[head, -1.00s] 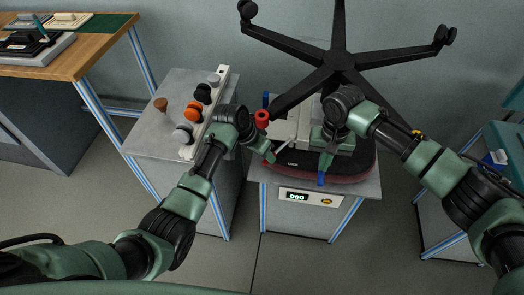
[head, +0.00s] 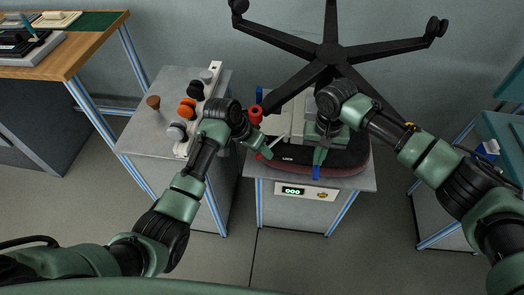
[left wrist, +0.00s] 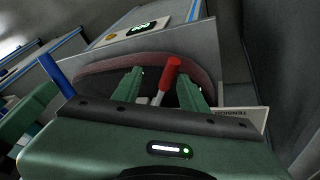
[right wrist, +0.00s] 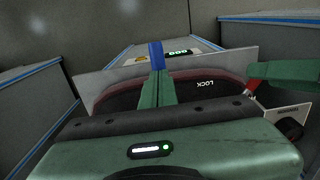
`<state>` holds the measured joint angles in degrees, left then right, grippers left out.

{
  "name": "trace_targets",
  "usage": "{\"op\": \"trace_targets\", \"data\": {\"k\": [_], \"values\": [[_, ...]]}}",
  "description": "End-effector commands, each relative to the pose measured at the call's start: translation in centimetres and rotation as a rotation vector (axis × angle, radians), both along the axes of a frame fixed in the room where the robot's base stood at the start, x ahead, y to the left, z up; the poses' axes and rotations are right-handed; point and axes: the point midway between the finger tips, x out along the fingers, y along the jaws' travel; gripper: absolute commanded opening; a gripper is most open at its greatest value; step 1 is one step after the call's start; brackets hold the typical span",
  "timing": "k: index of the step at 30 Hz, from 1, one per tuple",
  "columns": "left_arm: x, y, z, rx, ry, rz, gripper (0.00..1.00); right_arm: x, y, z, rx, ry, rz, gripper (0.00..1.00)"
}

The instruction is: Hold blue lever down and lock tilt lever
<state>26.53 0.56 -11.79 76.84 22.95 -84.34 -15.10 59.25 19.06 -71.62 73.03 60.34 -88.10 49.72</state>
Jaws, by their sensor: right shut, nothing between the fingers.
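The upturned chair seat (head: 345,160) lies on the grey stand, with a mechanism on top and a LOCK label beside it. The red-tipped tilt lever (left wrist: 171,68) sticks out on a thin grey rod. My left gripper (left wrist: 160,85) is open, with one finger on each side of this lever; contact is not clear. The blue lever (head: 316,172) sticks out at the seat's front edge. My right gripper (right wrist: 157,88) is shut and empty, its tips at the blue lever, which also shows in the right wrist view (right wrist: 157,54). Whether they press it is unclear.
The stand (head: 360,186) carries a green-lit display (head: 292,191) on its front. A grey cabinet (head: 150,130) with several knobs stands left of it. The black star base (head: 330,52) rises behind. A red knob (head: 256,111) sits beside the left wrist.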

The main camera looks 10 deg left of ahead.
Motion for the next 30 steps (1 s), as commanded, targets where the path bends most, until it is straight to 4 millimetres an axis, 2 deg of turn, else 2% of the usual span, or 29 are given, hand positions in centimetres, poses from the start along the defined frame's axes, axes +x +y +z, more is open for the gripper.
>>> {"op": "trace_targets", "data": {"k": [6, 12, 25, 30], "values": [[-1.0, 1.3, 3.5, 0.000, -0.006, -0.001, 0.41, -0.1, -0.2, -0.4, -0.005, 0.002, -0.002, 0.00], [-1.5, 2.0, 5.2, 0.000, -0.003, 0.000, 0.41, -0.1, -0.2, -0.4, -0.005, 0.003, -0.002, 0.00], [-1.5, 2.0, 5.3, 0.000, -0.003, 0.000, 0.41, -0.1, -0.2, -0.4, -0.005, 0.003, -0.002, 0.00], [-1.0, 2.9, 4.2, 0.025, -0.045, 0.033, 0.41, -0.1, -0.2, -0.4, -0.005, 0.004, -0.002, 0.00]]}}
